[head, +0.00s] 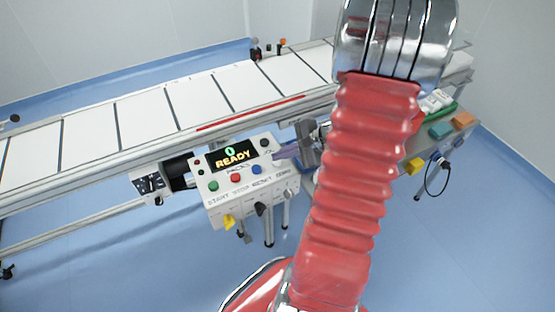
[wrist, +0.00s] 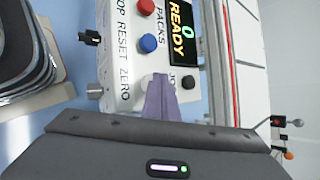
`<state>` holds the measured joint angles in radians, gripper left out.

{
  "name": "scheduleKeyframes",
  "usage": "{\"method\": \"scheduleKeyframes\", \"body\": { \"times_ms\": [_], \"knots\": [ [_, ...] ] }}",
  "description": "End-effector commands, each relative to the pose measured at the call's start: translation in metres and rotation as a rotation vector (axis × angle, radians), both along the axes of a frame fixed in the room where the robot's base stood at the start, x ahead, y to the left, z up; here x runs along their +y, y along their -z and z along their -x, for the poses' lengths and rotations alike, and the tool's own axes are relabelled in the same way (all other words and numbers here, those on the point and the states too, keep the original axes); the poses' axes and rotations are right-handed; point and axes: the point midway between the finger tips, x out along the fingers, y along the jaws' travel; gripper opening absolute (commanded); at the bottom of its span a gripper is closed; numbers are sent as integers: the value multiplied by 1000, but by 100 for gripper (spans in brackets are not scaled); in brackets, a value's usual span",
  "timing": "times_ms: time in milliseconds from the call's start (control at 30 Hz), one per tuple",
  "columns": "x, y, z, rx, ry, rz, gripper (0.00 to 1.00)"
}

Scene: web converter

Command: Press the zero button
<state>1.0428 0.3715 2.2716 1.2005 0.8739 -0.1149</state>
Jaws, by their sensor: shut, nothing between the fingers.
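The white control box (head: 219,203) stands beside the conveyor, its display (head: 231,155) reading "0 READY". In the wrist view the pale zero button (wrist: 146,79) shows only in part, beside the word ZERO and in line with the blue reset button (wrist: 148,43). My gripper (head: 281,153) is at the right end of the panel. Its purple fingers (wrist: 160,96) are shut and empty, and their tips overlap the zero button in the wrist view. I cannot tell whether they touch it. In the head view the fingers hide the zero button.
A black jog button (wrist: 188,82) lies close to the fingertips. Green (head: 213,185) and red (head: 235,177) buttons sit further left on the panel. The conveyor (head: 140,112) runs behind the box. A side table at right holds coloured blocks (head: 441,130).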

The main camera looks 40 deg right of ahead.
Motion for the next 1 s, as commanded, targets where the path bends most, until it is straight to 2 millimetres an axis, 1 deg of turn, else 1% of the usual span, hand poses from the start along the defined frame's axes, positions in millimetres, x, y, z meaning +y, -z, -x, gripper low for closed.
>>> {"method": "scheduleKeyframes", "body": {
  "times_ms": [567, 1000],
  "knots": [
    [0, 2, 0, 1, 0, 1, 0],
    [0, -14, 0, -1, -1, 1, 0]
  ]
}}
